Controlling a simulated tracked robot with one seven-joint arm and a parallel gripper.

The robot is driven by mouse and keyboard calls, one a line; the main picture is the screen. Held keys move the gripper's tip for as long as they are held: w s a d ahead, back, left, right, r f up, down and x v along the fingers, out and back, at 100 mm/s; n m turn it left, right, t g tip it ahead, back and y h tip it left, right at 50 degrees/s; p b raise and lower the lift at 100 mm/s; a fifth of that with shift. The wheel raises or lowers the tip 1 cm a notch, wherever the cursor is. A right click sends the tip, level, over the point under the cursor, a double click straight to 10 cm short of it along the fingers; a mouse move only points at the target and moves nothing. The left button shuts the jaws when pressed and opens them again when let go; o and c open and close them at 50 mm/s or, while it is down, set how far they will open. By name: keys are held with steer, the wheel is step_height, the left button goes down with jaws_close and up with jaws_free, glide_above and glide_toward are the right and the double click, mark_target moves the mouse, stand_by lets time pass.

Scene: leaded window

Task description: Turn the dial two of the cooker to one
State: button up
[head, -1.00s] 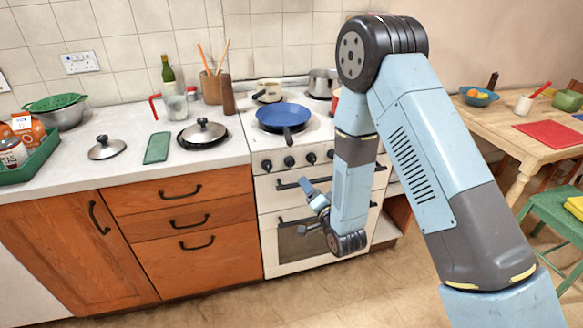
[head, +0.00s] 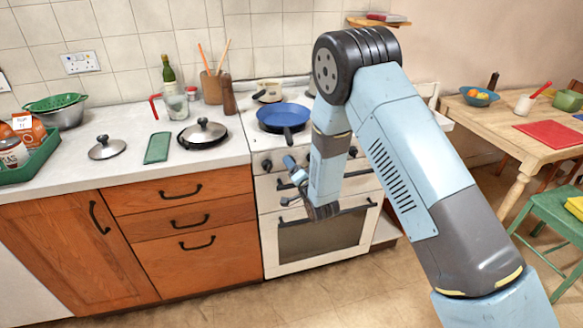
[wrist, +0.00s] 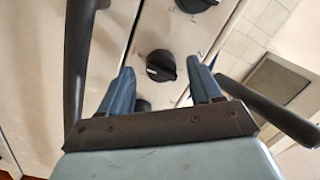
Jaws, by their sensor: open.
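The white cooker (head: 318,238) stands at the end of the worktop, with a row of black dials along its front. One dial (head: 267,165) shows left of my arm; my arm hides some of the others. In the wrist view a black dial (wrist: 161,65) with a pale mark sits between and beyond the fingers of my gripper (wrist: 160,68). A second dial (wrist: 195,4) is at the top edge and a third (wrist: 143,104) is partly hidden. I cannot tell which is dial two. My gripper (head: 286,180) is open and empty in front of the cooker front.
A blue pan (head: 284,117) sits on the hob with its handle toward the front. Wooden drawers (head: 180,220) are to the left.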

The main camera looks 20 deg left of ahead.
steer(key=shift+w+a, duration=0.25)
